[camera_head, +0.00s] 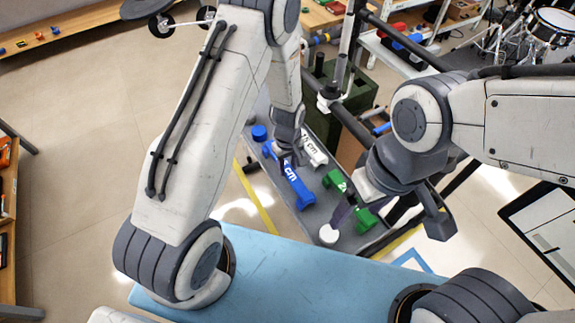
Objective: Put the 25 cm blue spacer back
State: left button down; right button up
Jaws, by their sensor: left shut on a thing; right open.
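The blue spacer (294,184), a bar with white "cm" lettering, lies slanted over the grey shelf surface (318,197). My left gripper (285,153) is shut on its upper part and partly hides it. I cannot tell whether the spacer touches the shelf. The length number on it is hidden. My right gripper (392,212) is open and empty, its fingers spread near the green spacer's right side.
A white spacer (314,149) lies right of the blue one, and a green spacer (334,180) lies further right. A blue round piece (259,132) sits at the shelf's left edge. A white disc (328,234) is near the front. A dark frame with bars stands behind.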

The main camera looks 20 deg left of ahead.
aim_at(288, 169)
pick_arm(q)
jog(key=shift+f, duration=0.15)
jog(key=c, duration=0.5)
grip_release()
notch_tip(288, 169, up, 12)
jog(key=s+d+r+m, duration=0.8)
jog(key=s+r, duration=0.2)
jog(key=r, duration=0.1)
jog(key=s+r+m+h, duration=0.1)
jog(key=s+r+m, duration=0.3)
jog(key=s+m, duration=0.4)
jog(key=s, duration=0.4)
jog(key=shift+s+b, duration=0.35)
jog(key=shift+s, duration=0.05)
